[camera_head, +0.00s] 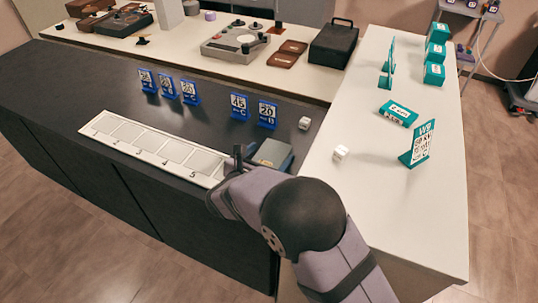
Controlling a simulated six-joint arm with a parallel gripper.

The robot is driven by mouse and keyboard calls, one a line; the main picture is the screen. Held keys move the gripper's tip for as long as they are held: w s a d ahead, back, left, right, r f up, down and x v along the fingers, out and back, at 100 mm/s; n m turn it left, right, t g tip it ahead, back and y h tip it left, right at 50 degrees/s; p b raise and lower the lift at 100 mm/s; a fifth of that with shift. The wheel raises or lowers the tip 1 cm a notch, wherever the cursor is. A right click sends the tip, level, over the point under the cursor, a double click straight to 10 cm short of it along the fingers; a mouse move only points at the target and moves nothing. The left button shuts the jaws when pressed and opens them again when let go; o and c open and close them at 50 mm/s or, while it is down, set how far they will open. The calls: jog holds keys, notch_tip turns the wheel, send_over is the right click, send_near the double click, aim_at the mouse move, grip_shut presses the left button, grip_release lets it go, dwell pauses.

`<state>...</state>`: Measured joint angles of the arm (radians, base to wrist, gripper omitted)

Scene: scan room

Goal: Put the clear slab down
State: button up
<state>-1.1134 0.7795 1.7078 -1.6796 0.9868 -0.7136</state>
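My gripper (240,162) is low over the dark counter (150,98), at the right end of a white numbered tray (104,150). My own wrist and arm hide most of the gripper, so I cannot see whether its fingers are open or shut. A flat grey block (272,153) shows just right of the gripper, partly behind my arm. I cannot tell whether it is the clear slab or whether the gripper touches it. No other clear slab can be made out. The tray's visible compartments look empty.
Several blue number signs (189,92) stand behind the tray. A small white cube (305,123) is right of them. The white counter (378,175) at right holds another white cube (341,152), a teal box (398,113) and a teal sign (419,144). Devices (237,42) stand on the back counter.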

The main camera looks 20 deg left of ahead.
jog(key=shift+r, duration=0.1)
jog(key=v, duration=1.2)
jog(key=shift+b, duration=0.35)
